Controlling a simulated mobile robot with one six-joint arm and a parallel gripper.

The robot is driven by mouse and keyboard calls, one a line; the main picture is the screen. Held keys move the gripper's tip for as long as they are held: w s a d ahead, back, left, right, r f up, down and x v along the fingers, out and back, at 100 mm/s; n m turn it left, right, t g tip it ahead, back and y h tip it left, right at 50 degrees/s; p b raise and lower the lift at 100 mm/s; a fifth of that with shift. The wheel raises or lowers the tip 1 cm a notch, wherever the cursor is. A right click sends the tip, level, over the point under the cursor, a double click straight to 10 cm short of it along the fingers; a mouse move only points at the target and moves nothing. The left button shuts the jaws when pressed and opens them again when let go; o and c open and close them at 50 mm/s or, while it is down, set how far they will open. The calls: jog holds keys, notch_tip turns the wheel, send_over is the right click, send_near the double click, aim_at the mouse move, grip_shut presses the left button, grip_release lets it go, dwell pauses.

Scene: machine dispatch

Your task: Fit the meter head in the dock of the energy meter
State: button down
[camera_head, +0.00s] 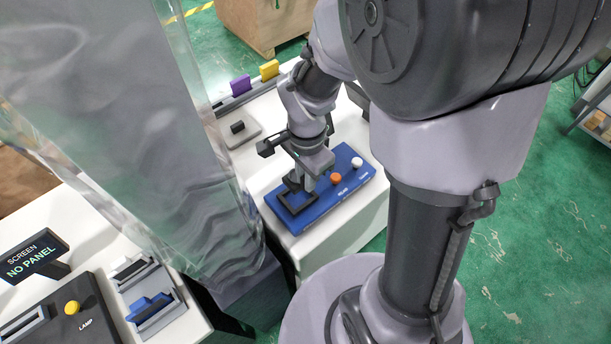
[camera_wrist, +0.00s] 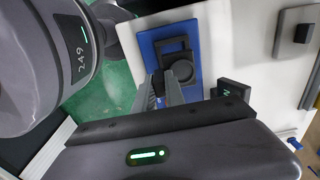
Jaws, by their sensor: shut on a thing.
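A blue board (camera_head: 347,185) lies on the white table, with a dark square frame (camera_head: 297,207) at its left end that looks like the dock. My gripper (camera_head: 297,178) points down over this end of the board. It is shut on a dark piece, which I take to be the meter head; the fingers mostly hide it in the head view. In the wrist view, a dark round part (camera_wrist: 183,70) shows at the fingertips, over the edge of the dark frame (camera_wrist: 166,48) on the blue board (camera_wrist: 148,45). I cannot tell whether the piece touches the frame or is seated.
An orange button (camera_head: 336,178) and a white button (camera_head: 357,162) stand on the board. A grey plate with a black knob (camera_head: 238,128) lies behind. Purple (camera_head: 240,85) and yellow (camera_head: 269,70) blocks stand in a rail.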

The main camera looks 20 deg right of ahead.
jog(key=shift+f, duration=0.15)
notch_tip(320, 180, down, 6)
jog(key=b, duration=0.5)
jog(key=shift+a+r, duration=0.1)
jog(key=shift+r, duration=0.1)
jog(key=shift+f+b, duration=1.25)
jog(key=shift+b, duration=0.45)
dwell(0.7)
jog(key=c, duration=1.3)
grip_release()
notch_tip(320, 180, up, 18)
jog(key=p, duration=0.7)
jog(key=shift+f+p, duration=0.2)
jog(key=shift+p, duration=0.1)
